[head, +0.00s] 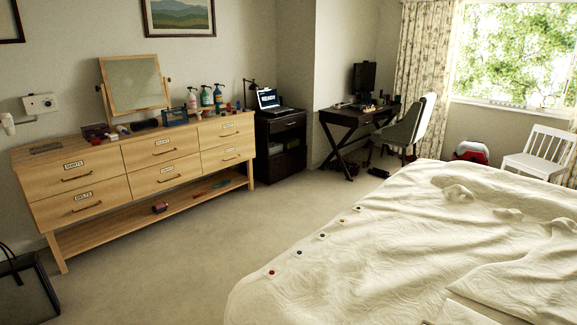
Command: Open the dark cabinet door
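The dark cabinet (264,143) stands on the carpet just right of the wooden dresser, against the back wall. It is small, boxy and nearly black. An upper front panel shows a faint handle, and the lower front is too dark and small to tell whether a door there is open or shut. An open laptop (269,99) and a dark desk lamp (248,84) are on its top. Neither of my grippers is in view.
A long wooden dresser (120,162) lines the left wall. A large white bed (400,235) fills the right foreground. A dark desk (345,118) and a chair (409,124) stand right of the cabinet. Carpet (205,240) between dresser and bed is clear. A black bag (28,285) sits lower left.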

